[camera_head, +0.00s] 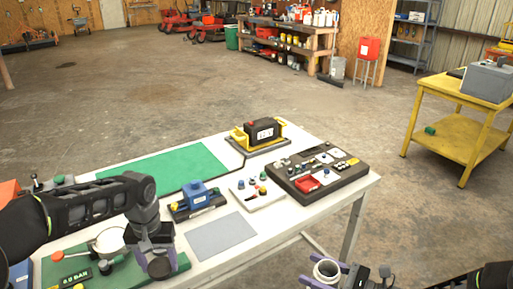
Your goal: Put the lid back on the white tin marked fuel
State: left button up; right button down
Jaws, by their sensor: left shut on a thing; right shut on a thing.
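An open white tin (326,270) with a round mouth shows at the bottom edge, beyond the table's front. My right gripper (326,277) is shut on it, with purple fingers on either side. Its fuel marking is not visible. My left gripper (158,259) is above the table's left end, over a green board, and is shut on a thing. A dark grey round piece (159,267) shows at its purple fingers. It may be the lid, but I cannot tell for sure. The tin and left gripper are well apart.
The white table (283,217) carries a green mat (165,168), a grey mat (221,236), a blue block on a dark base (199,196), a white button panel (257,193), a dark tray of parts (318,172) and a black-and-yellow case (263,132). A yellow cart (455,135) stands right.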

jog(key=shift+a, duration=0.1)
jog(key=w+a+f+n+g+y, duration=0.1)
jog(key=a+n+g, duration=0.3)
jog(key=a+g, duration=0.2)
jog(key=w+a+f+n+g+y, duration=0.1)
jog(key=a+n+g, duration=0.3)
jog(key=a, duration=0.5)
jog(key=shift+a+g+y, duration=0.15)
jog(key=shift+g+y, duration=0.55)
jog(key=shift+g, duration=0.4)
pick_arm(q)
jog(key=d+r, duration=0.2)
jog(key=d, duration=0.7)
jog(key=s+d+r+m, duration=0.1)
jog(key=d+r, duration=0.2)
jog(key=d, duration=0.6)
jog(key=s+d+r+m, duration=0.1)
jog(key=d+r, duration=0.2)
jog(key=d, duration=0.6)
jog(key=shift+r, duration=0.25)
jog(key=shift+s+d+f, duration=0.1)
jog(key=shift+f, duration=1.95)
